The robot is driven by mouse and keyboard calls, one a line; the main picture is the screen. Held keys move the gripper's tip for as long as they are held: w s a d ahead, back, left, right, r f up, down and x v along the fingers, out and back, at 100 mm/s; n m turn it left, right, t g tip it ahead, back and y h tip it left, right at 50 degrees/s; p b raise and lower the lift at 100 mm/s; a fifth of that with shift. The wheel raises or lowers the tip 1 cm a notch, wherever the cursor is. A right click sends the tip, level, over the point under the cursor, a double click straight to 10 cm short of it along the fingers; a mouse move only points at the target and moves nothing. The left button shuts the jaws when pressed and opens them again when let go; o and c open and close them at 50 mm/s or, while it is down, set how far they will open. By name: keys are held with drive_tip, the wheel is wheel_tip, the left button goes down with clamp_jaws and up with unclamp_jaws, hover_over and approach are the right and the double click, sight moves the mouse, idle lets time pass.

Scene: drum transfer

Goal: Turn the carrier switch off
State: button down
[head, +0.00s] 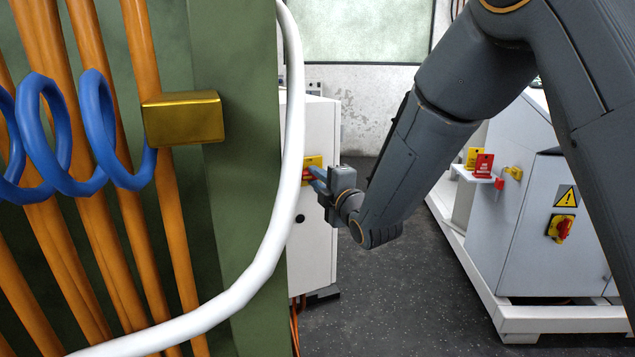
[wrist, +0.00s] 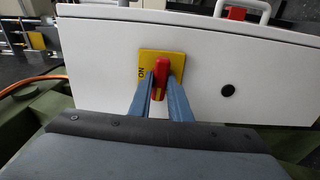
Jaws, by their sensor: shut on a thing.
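A red switch handle (wrist: 161,78) sits on a yellow plate (wrist: 146,62) on the front of a white cabinet (wrist: 105,60). My gripper (wrist: 160,88) has its two blue fingers on either side of the handle and is shut on it. The letters "ON" show on the plate, left of the handle, in the wrist view. In the head view the yellow plate (head: 313,162) is partly hidden by a white hose, and my gripper (head: 315,180) reaches it from the right.
A green column with orange pipes (head: 150,180), a blue coil (head: 100,125) and a white hose (head: 292,120) fills the left. Another white cabinet (head: 540,220) with a red rotary switch (head: 563,228) stands right. Dark floor (head: 400,300) between is clear.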

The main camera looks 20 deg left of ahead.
drive_tip(key=shift+n, duration=0.4)
drive_tip(key=c, duration=1.6)
unclamp_jaws()
drive_tip(key=shift+c, duration=0.2)
drive_tip(key=v, duration=0.8)
